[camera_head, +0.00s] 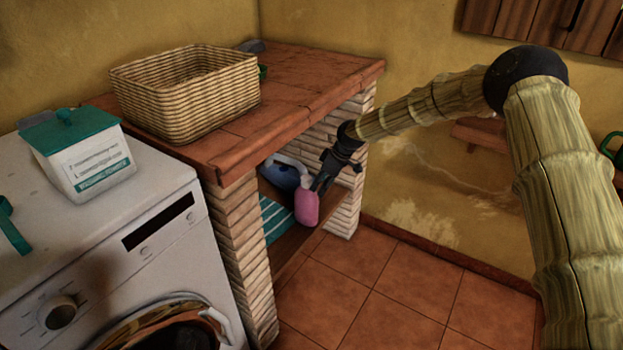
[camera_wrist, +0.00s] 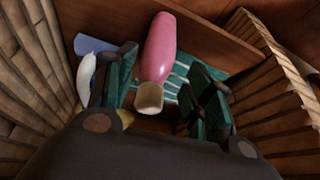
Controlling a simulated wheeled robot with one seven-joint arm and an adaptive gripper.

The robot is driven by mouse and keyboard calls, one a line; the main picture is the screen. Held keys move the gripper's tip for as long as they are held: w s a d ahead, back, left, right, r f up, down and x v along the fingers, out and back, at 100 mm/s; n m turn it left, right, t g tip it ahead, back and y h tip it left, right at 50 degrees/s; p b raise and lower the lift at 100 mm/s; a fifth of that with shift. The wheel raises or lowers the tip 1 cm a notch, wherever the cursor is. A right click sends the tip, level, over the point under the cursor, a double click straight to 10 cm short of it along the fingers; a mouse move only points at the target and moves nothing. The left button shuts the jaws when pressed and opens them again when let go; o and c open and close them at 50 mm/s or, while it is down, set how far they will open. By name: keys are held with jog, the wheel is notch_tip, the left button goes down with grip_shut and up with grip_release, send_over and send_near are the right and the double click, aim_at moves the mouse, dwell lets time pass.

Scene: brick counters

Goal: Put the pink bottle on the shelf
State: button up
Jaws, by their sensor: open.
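The pink bottle (camera_head: 306,208) is at the front edge of the wooden shelf (camera_head: 287,248) inside the brick counter. It appears upright in the head view, partly covered by my gripper. My gripper (camera_head: 320,184) reaches in under the countertop, just above and beside the bottle. In the wrist view the pink bottle (camera_wrist: 160,48) shows with its pale cap toward the camera. My gripper (camera_wrist: 162,62) is open, with one dark green finger on each side of the bottle. I cannot tell whether either finger touches it.
A blue container (camera_head: 284,173) and a teal striped cloth (camera_head: 273,217) are on the shelf beside the bottle. Brick pillars (camera_head: 238,235) flank the opening. A wicker basket (camera_head: 186,95) stands on the countertop (camera_head: 320,72). A washing machine (camera_head: 100,235) stands left; the tiled floor right is clear.

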jog(key=s+d, duration=0.3)
jog(key=d, duration=0.2)
jog(key=s+a+f+m+g, duration=0.1)
jog(key=s+a+f+m, duration=0.15)
jog(key=s+f, duration=0.9)
jog(key=s+a+f+m, duration=0.1)
jog(key=s+f+m, duration=0.2)
jog(key=s+f, duration=0.9)
jog(key=s+d+f+m+g+h, duration=0.1)
jog(key=s+d+m, duration=0.1)
jog(key=s, duration=0.9)
jog(key=s+d+m, duration=0.2)
jog(key=s+d, duration=0.1)
jog(key=s, duration=0.7)
jog(key=s+d+r+m+h, duration=0.1)
jog(key=s+d, duration=0.3)
jog(key=s, duration=0.3)
jog(key=s+d+r+m+h, duration=0.1)
jog(key=s+d, duration=0.3)
jog(key=s, duration=0.4)
jog(key=shift+r+m+h+p, duration=0.2)
jog(key=shift+m+h+p, duration=0.15)
jog(key=shift+m+h, duration=0.1)
notch_tip(320, 180, up, 24)
jog(key=p, duration=2.4)
